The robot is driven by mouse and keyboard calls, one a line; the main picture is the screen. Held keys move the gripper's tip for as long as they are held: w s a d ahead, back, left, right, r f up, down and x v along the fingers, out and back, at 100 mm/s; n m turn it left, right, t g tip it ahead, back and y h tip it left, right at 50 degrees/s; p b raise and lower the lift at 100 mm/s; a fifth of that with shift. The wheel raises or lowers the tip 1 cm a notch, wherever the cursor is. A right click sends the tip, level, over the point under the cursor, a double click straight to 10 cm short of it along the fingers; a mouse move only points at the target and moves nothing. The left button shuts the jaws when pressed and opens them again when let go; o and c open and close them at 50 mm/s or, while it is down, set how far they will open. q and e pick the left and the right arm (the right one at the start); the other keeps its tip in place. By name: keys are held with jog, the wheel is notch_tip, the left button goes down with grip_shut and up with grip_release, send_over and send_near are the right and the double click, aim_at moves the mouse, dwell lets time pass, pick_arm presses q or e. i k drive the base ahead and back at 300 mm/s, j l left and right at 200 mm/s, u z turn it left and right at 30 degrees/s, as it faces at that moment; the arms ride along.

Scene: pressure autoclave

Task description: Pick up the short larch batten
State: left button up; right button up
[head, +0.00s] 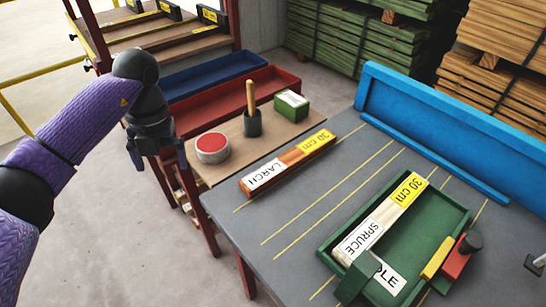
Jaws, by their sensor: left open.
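The larch batten (294,160) lies on the grey table (284,217) near its left back edge. It is reddish brown, with a white LARCH label and a yellow 30 cm label. My left gripper (157,158) hangs fingers down, open and empty, left of the table and of the batten, clear of both. A spruce batten (376,222), pale with a yellow 30 cm label, lies in a green tray (451,211) at the right. My right gripper is not in view.
A brown side surface (222,163) holds a red-topped tin (212,148), a dark cup with a wooden handle (252,118) and a green box (291,104). A blue raised rail (440,118) borders the table's back. Grey table is bare between batten and tray.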

aim_at(254, 184)
jog(key=i+j+z, duration=0.1)
jog(key=z, duration=0.35)
jog(key=i+j+z, duration=0.1)
jog(key=z, duration=0.35)
jog(key=j+z, duration=0.3)
jog(key=z, duration=0.15)
jog(key=i+j, duration=0.05)
